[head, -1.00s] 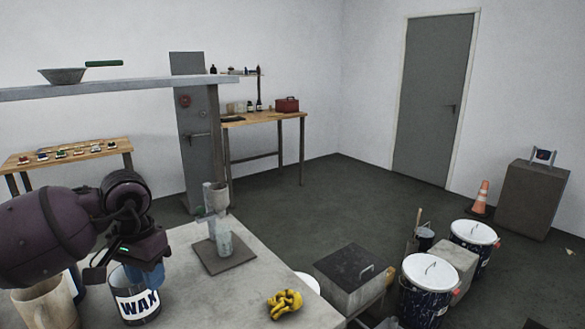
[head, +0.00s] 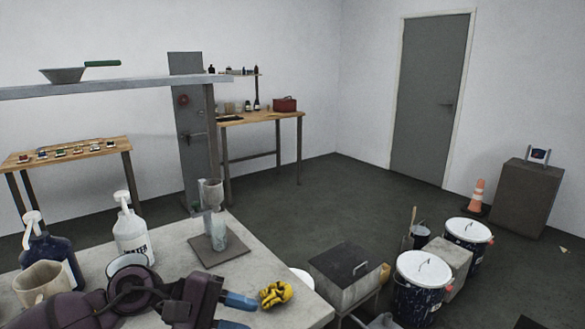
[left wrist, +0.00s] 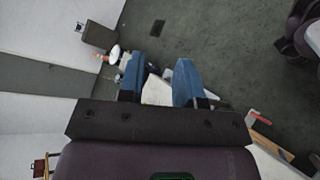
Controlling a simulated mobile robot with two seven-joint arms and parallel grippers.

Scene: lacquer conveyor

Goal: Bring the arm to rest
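My left arm comes in from the lower left of the head view, low along the front of the grey bench (head: 285,262). Its gripper (head: 236,312) has two blue fingers spread apart with nothing between them, just left of the yellow glove (head: 275,294). I cannot tell whether it touches the glove. My right gripper is not in view.
A beige mug (head: 40,284), dark blue pump bottle (head: 48,254) and white pump bottle (head: 132,240) stand at the bench's left. Lidded bins (head: 425,268) stand on the floor at right.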

